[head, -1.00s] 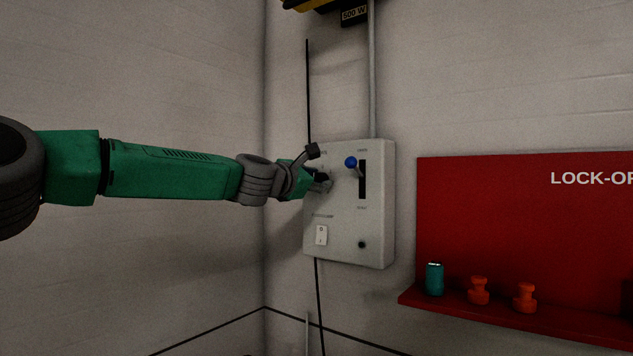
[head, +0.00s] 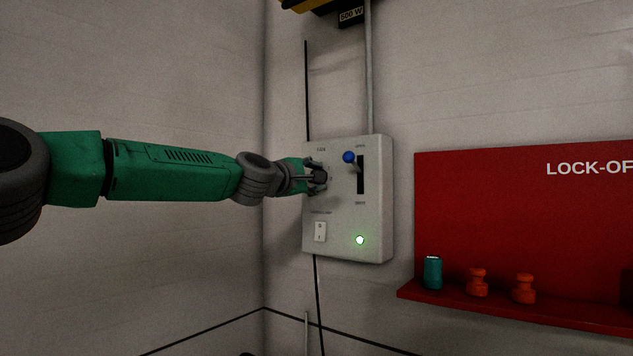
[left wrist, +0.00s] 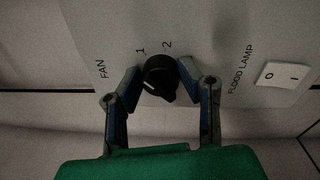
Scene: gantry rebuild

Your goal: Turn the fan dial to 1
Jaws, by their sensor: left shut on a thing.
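The black fan dial (left wrist: 160,77) is on the grey control box (head: 345,215), with FAN and the marks 1 and 2 printed beside it in the left wrist view. My left gripper (head: 318,176) is at the dial in the head view and covers most of it. In the left wrist view my left gripper (left wrist: 161,86) has one finger on each side of the dial and is shut on it. A small pale mark shows on the dial's face, but I cannot tell which number it points to. My right gripper is not in view.
The box also carries a blue-knobbed lever (head: 349,157) at the top of its slot, a white flood lamp switch (head: 320,231) and a lit green lamp (head: 360,240). A red lock-off board (head: 520,220) with a shelf stands to the right.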

